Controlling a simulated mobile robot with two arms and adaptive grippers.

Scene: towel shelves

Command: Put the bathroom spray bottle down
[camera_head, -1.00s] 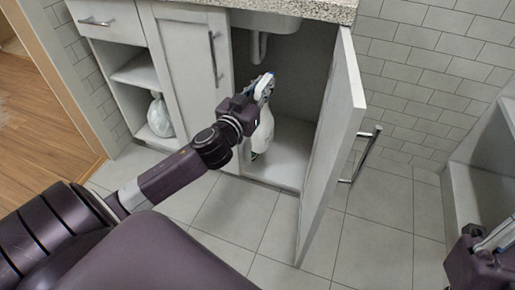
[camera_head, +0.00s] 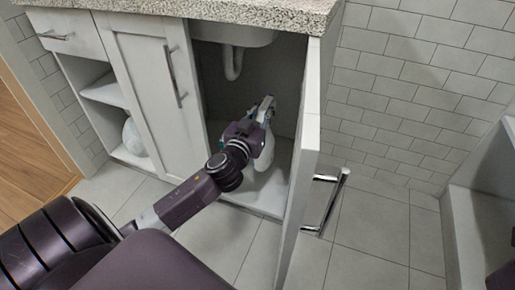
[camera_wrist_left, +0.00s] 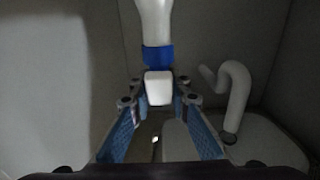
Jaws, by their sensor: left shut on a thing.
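The white spray bottle (camera_head: 265,151) is inside the open sink cabinet, upright, its body hanging below my left gripper (camera_head: 264,110). The left wrist view shows its white body, blue collar (camera_wrist_left: 159,56) and white head (camera_wrist_left: 158,87) between the fingers. My left gripper (camera_wrist_left: 158,103) is shut on the bottle near its top. My wrist hides part of the bottle, and I cannot tell if its base touches the cabinet floor (camera_head: 262,192). Only a dark bit of my right gripper (camera_head: 502,277) shows at the lower right edge; its fingers are not visible.
The open cabinet door (camera_head: 303,165) stands right of my left arm. A closed door (camera_head: 148,88) is on the left. A sink pipe (camera_head: 233,66) hangs inside above, left of the gripper. A white shelf unit (camera_head: 481,225) stands at the right.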

